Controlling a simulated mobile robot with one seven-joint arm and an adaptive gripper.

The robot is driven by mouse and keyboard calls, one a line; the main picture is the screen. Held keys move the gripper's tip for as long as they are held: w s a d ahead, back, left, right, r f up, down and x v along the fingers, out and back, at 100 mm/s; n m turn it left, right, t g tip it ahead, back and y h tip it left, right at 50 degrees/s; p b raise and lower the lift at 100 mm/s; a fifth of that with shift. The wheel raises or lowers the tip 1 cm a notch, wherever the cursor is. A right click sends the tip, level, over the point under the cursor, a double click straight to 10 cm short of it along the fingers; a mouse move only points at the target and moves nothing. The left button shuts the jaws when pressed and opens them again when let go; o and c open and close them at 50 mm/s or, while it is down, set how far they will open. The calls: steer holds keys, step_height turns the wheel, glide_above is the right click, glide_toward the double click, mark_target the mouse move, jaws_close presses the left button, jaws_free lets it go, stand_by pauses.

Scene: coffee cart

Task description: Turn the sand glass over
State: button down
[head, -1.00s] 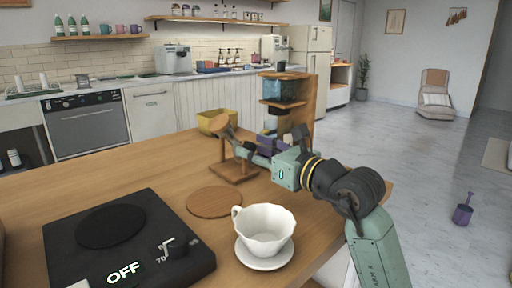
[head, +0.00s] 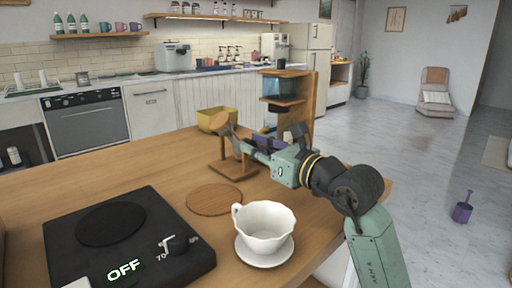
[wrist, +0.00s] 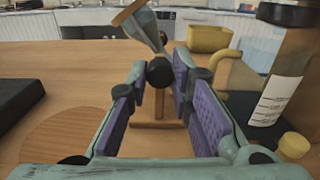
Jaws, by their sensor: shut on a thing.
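The sand glass (wrist: 150,35) is tilted, with its upper wooden end disc (head: 219,119) leaning to the left. Its clear bulb narrows toward a dark round knob (wrist: 160,72) in the wrist view. A wooden stand (head: 236,169) with an upright post holds it above the table; its base also shows in the wrist view (wrist: 160,126). My gripper (wrist: 160,76) has its purple pads on both sides of the knob and is shut on the sand glass. In the head view the fingers hide the glass's lower end.
A yellow container (wrist: 208,38) and a tall wooden-framed brewer (head: 307,105) stand close behind and right.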

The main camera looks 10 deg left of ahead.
steer(key=shift+r+m, duration=0.1)
steer(key=shift+m, duration=0.4)
stand_by(0.4)
steer(key=m+p, duration=0.1)
steer(key=m, duration=0.2)
steer(key=shift+m+p, duration=0.65)
steer(key=shift+m, duration=0.75)
steer(key=shift+w+d, duration=0.1)
